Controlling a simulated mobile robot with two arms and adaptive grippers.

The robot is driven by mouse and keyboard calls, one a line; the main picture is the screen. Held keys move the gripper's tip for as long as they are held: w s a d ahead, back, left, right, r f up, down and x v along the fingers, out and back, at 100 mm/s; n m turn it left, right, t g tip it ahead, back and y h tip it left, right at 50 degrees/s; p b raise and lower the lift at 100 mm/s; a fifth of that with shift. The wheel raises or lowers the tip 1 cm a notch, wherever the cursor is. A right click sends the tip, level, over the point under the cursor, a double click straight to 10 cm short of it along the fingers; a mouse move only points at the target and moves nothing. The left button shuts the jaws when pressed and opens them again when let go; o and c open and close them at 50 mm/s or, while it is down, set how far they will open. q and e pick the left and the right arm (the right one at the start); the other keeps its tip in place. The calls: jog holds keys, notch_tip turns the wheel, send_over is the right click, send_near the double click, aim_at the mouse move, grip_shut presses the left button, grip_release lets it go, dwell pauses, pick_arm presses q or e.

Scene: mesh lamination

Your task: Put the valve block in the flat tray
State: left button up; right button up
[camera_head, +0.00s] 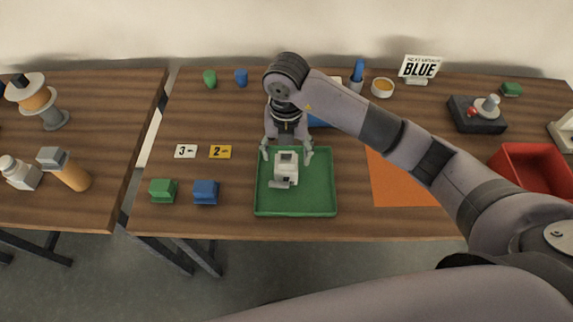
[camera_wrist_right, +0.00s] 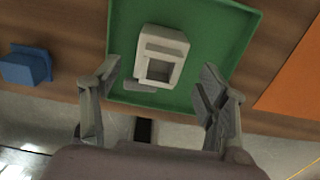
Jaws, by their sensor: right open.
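The valve block (camera_head: 287,167), a pale grey-white block with a square opening, sits in the green flat tray (camera_head: 296,210) in the middle of the table. It also shows in the right wrist view (camera_wrist_right: 161,55), inside the tray (camera_wrist_right: 225,38). My right gripper (camera_head: 286,154) is over the tray's back part, with its fingers spread. In the right wrist view its fingers (camera_wrist_right: 155,90) stand apart, one on each side of the block, with nothing between them that they touch. A small grey piece lies against the block's front left. My left gripper is not in view.
A green block (camera_head: 163,190) and a blue block (camera_head: 205,192) stand left of the tray. Number cards 3 (camera_head: 185,151) and 2 (camera_head: 220,152) lie behind them. An orange mat (camera_head: 400,185) and a red bin (camera_head: 532,172) are to the right. A "BLUE" sign (camera_head: 421,68) stands at the back.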

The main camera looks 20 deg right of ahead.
notch_tip(320, 180, up, 5)
jog(key=shift+r+b, duration=0.15)
jog(key=shift+b, duration=0.15)
dwell(0.4)
